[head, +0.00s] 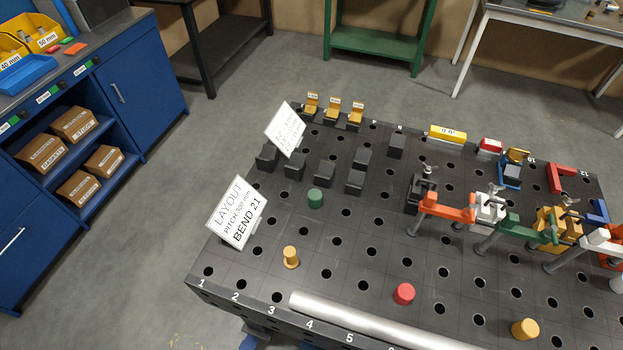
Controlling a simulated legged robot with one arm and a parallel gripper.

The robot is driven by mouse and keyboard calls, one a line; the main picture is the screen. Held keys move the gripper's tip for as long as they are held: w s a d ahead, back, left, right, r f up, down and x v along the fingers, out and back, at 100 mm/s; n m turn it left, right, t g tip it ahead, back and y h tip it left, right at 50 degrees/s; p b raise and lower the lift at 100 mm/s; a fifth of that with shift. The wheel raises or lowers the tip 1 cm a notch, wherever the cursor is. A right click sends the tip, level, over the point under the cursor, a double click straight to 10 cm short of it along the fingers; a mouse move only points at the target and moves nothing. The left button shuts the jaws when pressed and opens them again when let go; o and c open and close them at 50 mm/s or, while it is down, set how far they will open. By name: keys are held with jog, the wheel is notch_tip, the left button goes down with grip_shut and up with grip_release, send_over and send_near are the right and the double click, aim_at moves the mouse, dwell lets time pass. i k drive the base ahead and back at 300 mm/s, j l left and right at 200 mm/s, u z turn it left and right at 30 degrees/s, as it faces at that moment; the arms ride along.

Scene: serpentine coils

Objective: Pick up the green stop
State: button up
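The green stop (315,198) is a short green cylinder standing upright on the dark perforated table (400,215), left of the table's middle. Nothing touches it that I can see. A yellow stop (291,257) with a wider base stands nearer the front edge. A red stop (403,294) and a yellow-orange stop (525,328) stand further right near the front. My gripper is not in view.
Black blocks (355,181) stand behind the green stop. A silver tube (370,325) lies along the front edge. Coloured clamps (447,209) crowd the right side. A blue cabinet (125,75) stands left across open floor.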

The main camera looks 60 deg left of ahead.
aim_at(314, 196)
jog(key=u, duration=2.2)
jog(key=i+j, duration=0.1)
jog(key=i+z, duration=0.05)
